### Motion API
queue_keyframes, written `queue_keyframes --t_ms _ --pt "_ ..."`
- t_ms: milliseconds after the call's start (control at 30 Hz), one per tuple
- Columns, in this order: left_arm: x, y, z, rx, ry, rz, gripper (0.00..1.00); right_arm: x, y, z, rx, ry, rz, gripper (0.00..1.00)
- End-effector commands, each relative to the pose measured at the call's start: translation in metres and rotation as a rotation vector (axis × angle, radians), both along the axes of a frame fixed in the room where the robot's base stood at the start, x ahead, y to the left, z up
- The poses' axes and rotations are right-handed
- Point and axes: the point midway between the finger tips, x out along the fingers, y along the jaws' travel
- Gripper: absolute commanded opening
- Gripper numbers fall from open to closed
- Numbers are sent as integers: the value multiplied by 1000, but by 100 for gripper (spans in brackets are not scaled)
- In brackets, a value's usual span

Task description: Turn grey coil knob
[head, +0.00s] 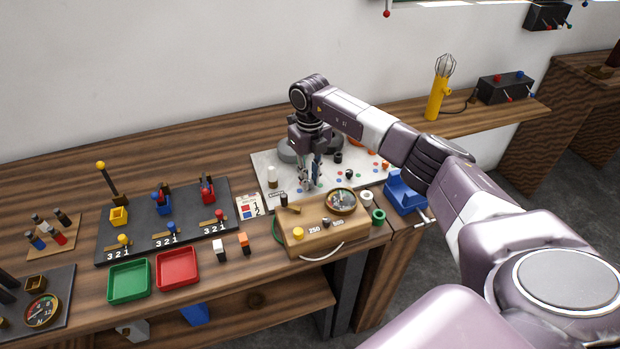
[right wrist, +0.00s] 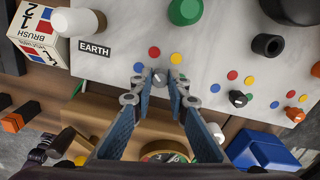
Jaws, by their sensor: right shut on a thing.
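My left gripper is not in view.
A wooden meter box (head: 325,222) stands just in front of the panel. A black knob (right wrist: 238,98) with its own dots sits to the right, and a blue holder (head: 402,194) lies beyond. An EARTH label (right wrist: 94,48) and a brush box (right wrist: 42,30) are at left.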

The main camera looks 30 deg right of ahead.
Motion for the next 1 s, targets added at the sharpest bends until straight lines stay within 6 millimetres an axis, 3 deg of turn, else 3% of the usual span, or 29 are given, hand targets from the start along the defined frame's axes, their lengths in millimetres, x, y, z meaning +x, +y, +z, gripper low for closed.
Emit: queue_keyframes --t_ms 1000 --pt "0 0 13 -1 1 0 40 2 -1 4 0 -6 -966 0"
